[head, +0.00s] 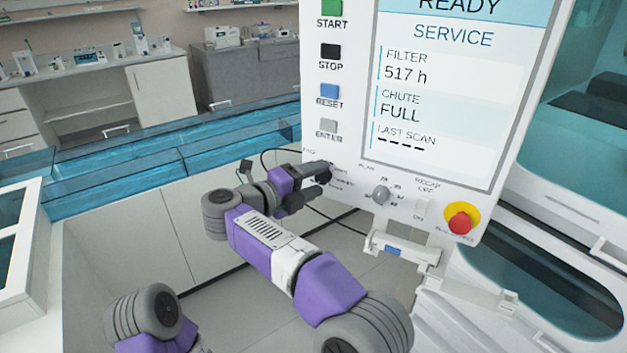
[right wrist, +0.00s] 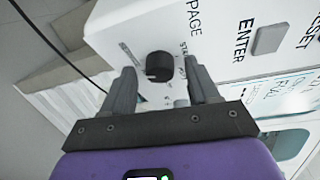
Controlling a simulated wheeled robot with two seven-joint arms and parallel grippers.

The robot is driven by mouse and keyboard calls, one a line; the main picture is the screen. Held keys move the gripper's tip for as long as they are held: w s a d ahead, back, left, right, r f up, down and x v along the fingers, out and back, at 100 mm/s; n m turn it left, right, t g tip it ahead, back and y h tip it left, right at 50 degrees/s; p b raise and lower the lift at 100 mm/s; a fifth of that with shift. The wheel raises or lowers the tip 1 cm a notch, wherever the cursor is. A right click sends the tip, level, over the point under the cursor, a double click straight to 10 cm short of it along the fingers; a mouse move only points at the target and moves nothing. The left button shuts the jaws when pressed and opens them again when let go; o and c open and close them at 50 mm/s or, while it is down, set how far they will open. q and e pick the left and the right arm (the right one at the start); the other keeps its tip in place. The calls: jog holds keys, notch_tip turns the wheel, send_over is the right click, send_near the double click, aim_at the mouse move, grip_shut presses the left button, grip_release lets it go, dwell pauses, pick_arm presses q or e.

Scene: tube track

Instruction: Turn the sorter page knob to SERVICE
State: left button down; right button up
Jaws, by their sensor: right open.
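The page knob (right wrist: 158,66) is a round black knob under the word PAGE in the right wrist view. In the head view my right gripper covers most of it. My right gripper (head: 322,179) is open at the panel's lower left. Its two dark fingers stand on either side of the knob in the right wrist view; I cannot tell whether they touch it. The panel screen (head: 446,105) reads READY, SERVICE, FILTER 517 h, CHUTE FULL and LAST SCAN with dashes. My left gripper is not in view.
Green START (head: 331,8), black STOP (head: 330,51), blue RESET (head: 329,91) and grey ENTER (head: 328,126) buttons line the panel's left side. A grey knob (head: 381,196) and a red stop button (head: 460,219) sit right of my gripper. A dark cable hangs nearby.

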jog(key=p+v, duration=0.1)
jog(key=v, duration=0.6)
jog(key=shift+s+a+p, duration=0.2)
jog(key=shift+p, duration=0.1)
